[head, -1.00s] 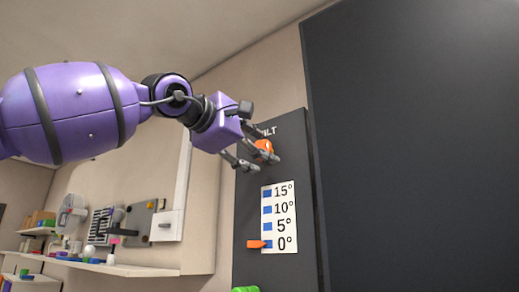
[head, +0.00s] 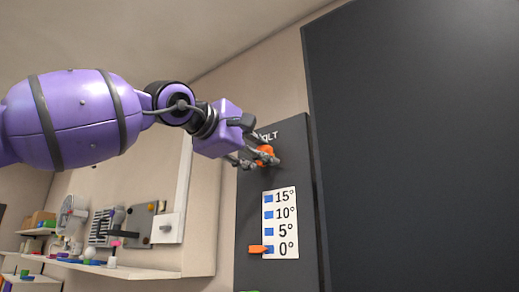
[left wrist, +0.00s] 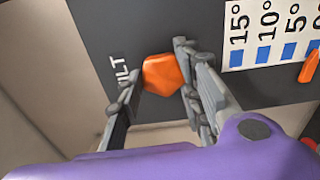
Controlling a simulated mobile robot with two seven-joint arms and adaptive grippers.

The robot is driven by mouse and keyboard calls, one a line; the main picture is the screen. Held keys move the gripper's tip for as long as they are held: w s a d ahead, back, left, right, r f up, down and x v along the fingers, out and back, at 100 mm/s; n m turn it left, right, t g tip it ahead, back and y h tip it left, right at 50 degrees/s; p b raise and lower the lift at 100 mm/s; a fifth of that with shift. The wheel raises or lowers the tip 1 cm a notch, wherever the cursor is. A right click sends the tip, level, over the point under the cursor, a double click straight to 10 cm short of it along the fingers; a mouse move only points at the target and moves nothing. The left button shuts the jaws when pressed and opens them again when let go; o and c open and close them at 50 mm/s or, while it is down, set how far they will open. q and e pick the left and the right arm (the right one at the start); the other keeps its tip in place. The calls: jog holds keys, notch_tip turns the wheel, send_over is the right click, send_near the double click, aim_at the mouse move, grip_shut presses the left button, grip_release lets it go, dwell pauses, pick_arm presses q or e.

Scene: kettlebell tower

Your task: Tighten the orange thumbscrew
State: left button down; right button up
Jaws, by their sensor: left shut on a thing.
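The orange thumbscrew (head: 265,155) sits on the dark panel just under the lettering, above the angle scale. In the left wrist view the thumbscrew (left wrist: 163,74) is a faceted orange knob between the two fingers. My left gripper (head: 257,161) is shut on it, with one finger on each side; the left wrist view shows the fingers (left wrist: 155,85) closely flanking the knob. The white scale (head: 281,222) below reads 15°, 10°, 5° and 0° with blue marks. An orange pointer (head: 257,249) stands at the 0° mark. My right gripper is in neither view.
A large dark board (head: 415,140) fills the right side. At the lower left, a wall shelf (head: 130,270) holds small coloured items, with a fan (head: 72,216) and a grey plate (head: 147,224) behind. Beige wall lies left of the panel.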

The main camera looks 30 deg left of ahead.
pick_arm(q)
jog(key=c, duration=1.2)
grip_release()
jog(key=shift+f+b, duration=0.15)
jog(key=shift+b, duration=0.15)
jog(key=shift+o, duration=0.2)
jog(key=s, duration=0.6)
jog(key=shift+a+p, duration=0.25)
jog(key=shift+p, duration=0.05)
jog(key=s, duration=1.2)
jog(key=shift+a, duration=0.45)
